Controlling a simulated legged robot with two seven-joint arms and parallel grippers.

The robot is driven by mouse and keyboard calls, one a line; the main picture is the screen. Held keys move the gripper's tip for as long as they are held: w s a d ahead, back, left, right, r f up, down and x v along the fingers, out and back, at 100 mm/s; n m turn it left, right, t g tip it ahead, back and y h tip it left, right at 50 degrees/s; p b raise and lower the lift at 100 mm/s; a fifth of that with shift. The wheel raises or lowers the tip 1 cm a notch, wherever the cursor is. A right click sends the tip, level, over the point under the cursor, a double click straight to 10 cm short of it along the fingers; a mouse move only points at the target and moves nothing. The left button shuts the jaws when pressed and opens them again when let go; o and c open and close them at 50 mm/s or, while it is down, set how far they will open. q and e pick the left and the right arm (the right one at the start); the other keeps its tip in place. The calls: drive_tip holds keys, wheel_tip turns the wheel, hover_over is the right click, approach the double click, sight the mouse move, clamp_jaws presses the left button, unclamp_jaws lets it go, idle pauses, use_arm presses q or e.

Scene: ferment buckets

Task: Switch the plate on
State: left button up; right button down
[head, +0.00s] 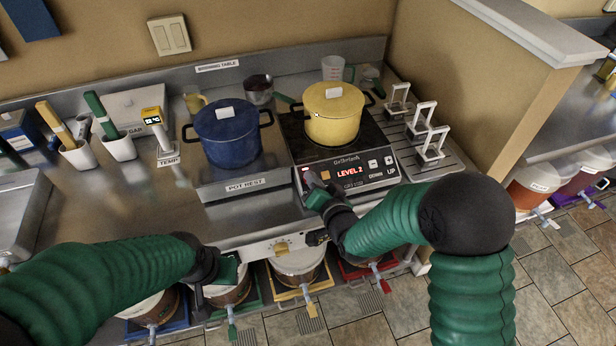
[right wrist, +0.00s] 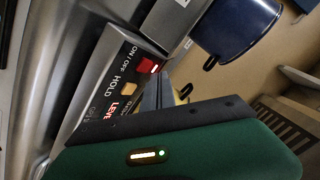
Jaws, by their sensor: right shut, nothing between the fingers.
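A yellow pot (head: 333,117) stands on the hot plate. A blue pot (head: 228,136) stands to its left on the pot rest (head: 245,187). Several metal stands (head: 431,147) are to the right. Several buckets (head: 299,268) sit below the counter edge.

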drive_tip(key=shift+r, duration=0.1)
drive_tip(key=shift+s+r+p, duration=0.1)
drive_tip(key=shift+r+p, duration=0.2)
drive_tip(key=shift+r, duration=0.05)
drive_tip(key=s+r+p, duration=0.1)
drive_tip(key=r+p, duration=0.1)
drive_tip(key=r, duration=0.1)
drive_tip(key=s+d+r+p, duration=0.1)
drive_tip(key=shift+s+r, duration=0.25)
drive_tip(key=shift+s, duration=0.1)
